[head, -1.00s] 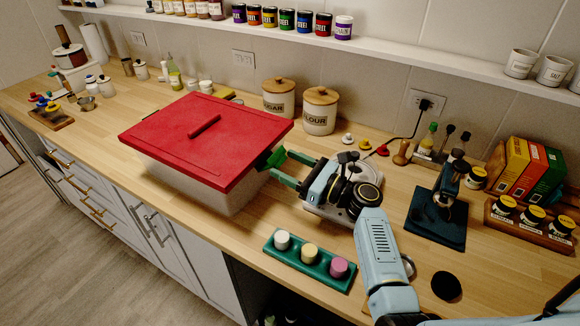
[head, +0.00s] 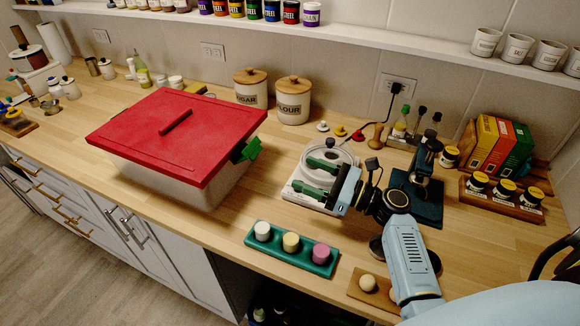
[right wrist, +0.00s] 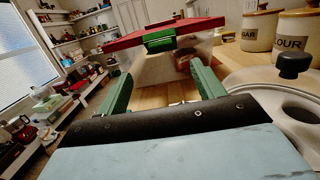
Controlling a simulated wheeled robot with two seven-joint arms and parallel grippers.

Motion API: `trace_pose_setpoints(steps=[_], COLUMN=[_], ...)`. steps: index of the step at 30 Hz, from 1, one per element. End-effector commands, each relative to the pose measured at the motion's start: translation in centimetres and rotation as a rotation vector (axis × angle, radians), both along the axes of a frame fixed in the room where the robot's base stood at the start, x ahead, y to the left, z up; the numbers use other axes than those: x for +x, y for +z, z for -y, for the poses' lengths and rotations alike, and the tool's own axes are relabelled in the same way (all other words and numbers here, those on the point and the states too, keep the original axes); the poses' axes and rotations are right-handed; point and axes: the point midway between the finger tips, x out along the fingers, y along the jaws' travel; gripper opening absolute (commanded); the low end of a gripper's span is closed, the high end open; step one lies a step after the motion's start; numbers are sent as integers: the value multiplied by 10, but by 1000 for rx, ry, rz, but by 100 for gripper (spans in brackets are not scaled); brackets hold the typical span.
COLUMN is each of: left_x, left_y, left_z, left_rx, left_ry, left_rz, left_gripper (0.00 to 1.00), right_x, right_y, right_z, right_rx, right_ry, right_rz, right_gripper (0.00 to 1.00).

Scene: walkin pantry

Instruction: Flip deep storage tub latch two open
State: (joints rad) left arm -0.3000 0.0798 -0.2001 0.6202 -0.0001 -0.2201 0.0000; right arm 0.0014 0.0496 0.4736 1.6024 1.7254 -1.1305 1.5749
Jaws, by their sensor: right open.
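The deep storage tub (head: 180,185) is clear-walled, with a red lid (head: 160,120), and stands on the wooden counter. A green latch (head: 247,151) sits at the lid's right edge and sticks outward from it. The latch (right wrist: 175,40) also shows in the right wrist view, straight ahead of the fingers. My right gripper (head: 313,177) is open and empty, to the right of the latch and apart from it. Its two green fingers (right wrist: 158,72) are spread wide in the right wrist view. The tub's far left side is hidden. My left gripper is out of view.
A round white-and-grey appliance (head: 330,165) is beside and beneath my right gripper. A green tray with three colored jars (head: 290,248) lies near the front edge. Sugar (head: 251,88) and flour (head: 293,100) canisters stand behind. Bare counter lies between tub and tray.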

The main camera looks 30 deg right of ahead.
Motion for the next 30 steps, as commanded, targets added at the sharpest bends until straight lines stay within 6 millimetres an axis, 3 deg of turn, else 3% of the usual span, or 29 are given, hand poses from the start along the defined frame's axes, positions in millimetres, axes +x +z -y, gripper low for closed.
trace_pose_setpoints(steps=[5,15,21,30], left_x=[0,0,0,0], left_y=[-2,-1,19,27], left_z=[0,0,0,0], left_rx=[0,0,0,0], left_ry=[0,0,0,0], left_rz=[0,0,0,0], left_gripper=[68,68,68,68], right_x=[-12,-14,-12,-3], right_y=[-2,-1,20,21], right_z=[9,11,10,3], right_rx=[-1,-1,-46,-74], right_ry=[0,0,0,1], right_rz=[1,1,-36,-97], right_gripper=[68,68,68,68])
